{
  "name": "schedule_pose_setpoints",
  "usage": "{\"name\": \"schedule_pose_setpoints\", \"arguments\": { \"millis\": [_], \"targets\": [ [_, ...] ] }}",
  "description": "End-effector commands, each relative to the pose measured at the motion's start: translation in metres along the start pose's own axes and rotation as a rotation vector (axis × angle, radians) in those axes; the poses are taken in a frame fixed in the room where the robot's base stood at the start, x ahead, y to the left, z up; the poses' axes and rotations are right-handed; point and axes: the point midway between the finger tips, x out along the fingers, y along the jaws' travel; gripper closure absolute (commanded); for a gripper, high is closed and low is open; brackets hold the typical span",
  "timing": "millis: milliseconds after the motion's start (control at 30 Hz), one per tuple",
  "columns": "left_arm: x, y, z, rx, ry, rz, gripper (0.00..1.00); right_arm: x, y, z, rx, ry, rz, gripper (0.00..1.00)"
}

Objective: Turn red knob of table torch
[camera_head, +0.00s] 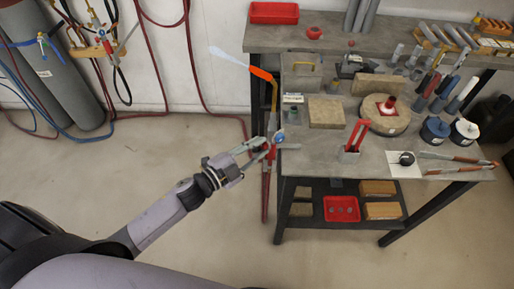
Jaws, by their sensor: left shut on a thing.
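The table torch (274,98) stands upright at the left edge of the workbench, with a thin yellow neck. A pale white streak with an orange part, like a flame, reaches up and left from its top. A blue knob (280,137) shows low on the torch. My left gripper (265,147) reaches in from the left and is shut at the torch's base, where the red knob (267,146) is. The fingers hide most of this knob. My right gripper is not in view.
The workbench (325,168) holds wooden blocks, a round block (361,115), a red stand (356,135) and tongs (450,159). Red hoses (266,190) hang below the torch. Gas cylinders (60,80) stand at the left wall. The floor left of the bench is clear.

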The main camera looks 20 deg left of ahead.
Motion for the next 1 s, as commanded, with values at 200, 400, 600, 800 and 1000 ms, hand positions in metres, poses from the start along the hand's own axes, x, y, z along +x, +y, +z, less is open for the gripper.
{"name": "schedule_pose_setpoints", "arguments": {
  "millis": [200,400,600,800,1000],
  "targets": [
    [-0.0001,0.0,0.0001,0.11,-0.007,0.0,1.0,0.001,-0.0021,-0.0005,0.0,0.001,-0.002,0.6],
    [-0.0001,0.0,0.0,0.162,-0.01,0.0,1.0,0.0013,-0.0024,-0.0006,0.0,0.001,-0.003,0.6],
    [-0.0001,0.0,-0.0001,0.178,-0.01,0.0,1.0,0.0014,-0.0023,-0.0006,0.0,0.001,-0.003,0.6],
    [-0.0001,0.0,0.0,0.179,-0.011,0.0,1.0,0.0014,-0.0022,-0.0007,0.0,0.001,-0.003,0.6],
    [-0.0001,0.0,0.0,0.178,-0.011,0.0,0.73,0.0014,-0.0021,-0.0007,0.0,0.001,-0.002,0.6]
  ]
}}
